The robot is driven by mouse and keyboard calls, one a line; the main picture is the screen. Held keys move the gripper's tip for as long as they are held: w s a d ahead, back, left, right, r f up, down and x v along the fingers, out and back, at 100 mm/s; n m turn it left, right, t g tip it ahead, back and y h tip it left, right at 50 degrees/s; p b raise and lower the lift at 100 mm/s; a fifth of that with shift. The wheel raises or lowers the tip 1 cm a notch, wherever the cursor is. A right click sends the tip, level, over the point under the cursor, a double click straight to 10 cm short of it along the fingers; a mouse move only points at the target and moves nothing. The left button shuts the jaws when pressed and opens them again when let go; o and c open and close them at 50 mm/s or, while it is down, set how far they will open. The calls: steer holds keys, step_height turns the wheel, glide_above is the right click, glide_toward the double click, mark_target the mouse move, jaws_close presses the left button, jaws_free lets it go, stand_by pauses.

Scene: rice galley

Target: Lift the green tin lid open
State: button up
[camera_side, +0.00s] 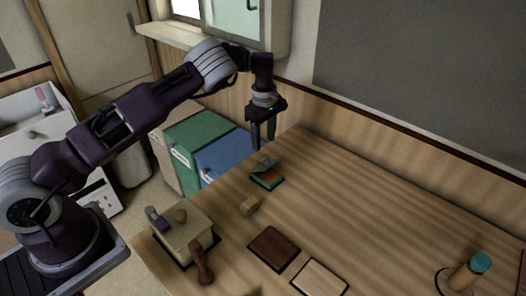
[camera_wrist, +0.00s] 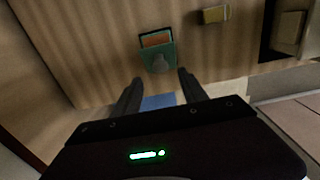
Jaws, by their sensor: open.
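The small green tin (camera_side: 267,181) sits on the wooden table near its back left edge. Its green lid (camera_side: 264,164), with a grey knob, looks tilted partly up. In the wrist view the tin (camera_wrist: 157,40) shows an orange-brown inside beyond the lid, and the knob (camera_wrist: 160,63) faces me. My gripper (camera_side: 263,146) hangs pointing down above the tin, apart from it. In the wrist view the open fingers (camera_wrist: 160,77) are spread to either side of the knob's line, with nothing between them.
A light box (camera_side: 184,238), a brown-handled tool (camera_side: 201,265), a dark board (camera_side: 273,248) and a pale board (camera_side: 320,278) are nearer. A teal-topped cylinder (camera_side: 470,269) stands far right. The table's right middle is clear.

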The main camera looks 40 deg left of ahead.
mark_target(263, 161)
step_height(263, 161, down, 6)
steer(key=shift+f, duration=0.25)
jaws_close()
